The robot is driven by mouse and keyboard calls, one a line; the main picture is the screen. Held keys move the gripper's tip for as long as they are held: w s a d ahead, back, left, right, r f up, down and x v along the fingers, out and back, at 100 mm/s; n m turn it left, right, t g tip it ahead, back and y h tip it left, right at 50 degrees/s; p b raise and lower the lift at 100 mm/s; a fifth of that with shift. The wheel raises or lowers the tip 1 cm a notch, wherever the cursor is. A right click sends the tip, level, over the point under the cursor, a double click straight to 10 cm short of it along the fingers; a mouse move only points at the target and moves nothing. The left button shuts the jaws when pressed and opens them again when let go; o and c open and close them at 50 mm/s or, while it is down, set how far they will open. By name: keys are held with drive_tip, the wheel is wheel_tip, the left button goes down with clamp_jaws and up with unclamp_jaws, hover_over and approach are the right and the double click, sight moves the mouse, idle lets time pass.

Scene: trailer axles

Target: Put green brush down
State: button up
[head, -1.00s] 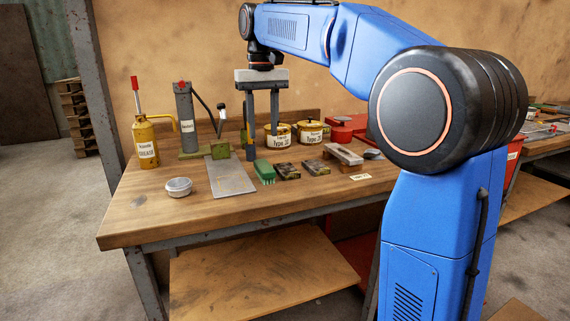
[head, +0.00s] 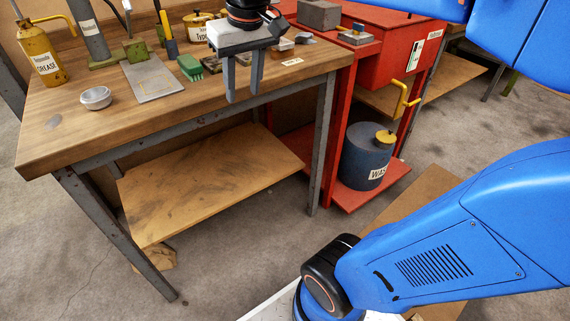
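The green brush (head: 190,67) lies on the wooden workbench (head: 120,122), just right of a grey metal plate (head: 152,82). My gripper (head: 244,96) hangs over the front edge of the bench, to the right of the brush and apart from it. Its two fingers point down and are spread, with nothing between them. The gripper body hides part of the small items behind it on the bench.
A yellow grease can (head: 40,52) and a small round tin (head: 96,97) stand at the left of the bench. A red cabinet (head: 385,50) with a dark waste bin (head: 366,155) stands to the right. A lower shelf (head: 205,185) sits under the bench.

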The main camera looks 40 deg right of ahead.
drive_tip(key=s+d+f+t, duration=0.1)
drive_tip(key=s+f+t, duration=0.1)
drive_tip(key=s+f, duration=1.1)
wheel_tip(320, 180, down, 2)
drive_tip(key=shift+d+f, duration=0.25)
drive_tip(key=shift+d, duration=0.15)
drive_tip(key=shift+o, duration=0.3)
drive_tip(key=shift+s, duration=0.1)
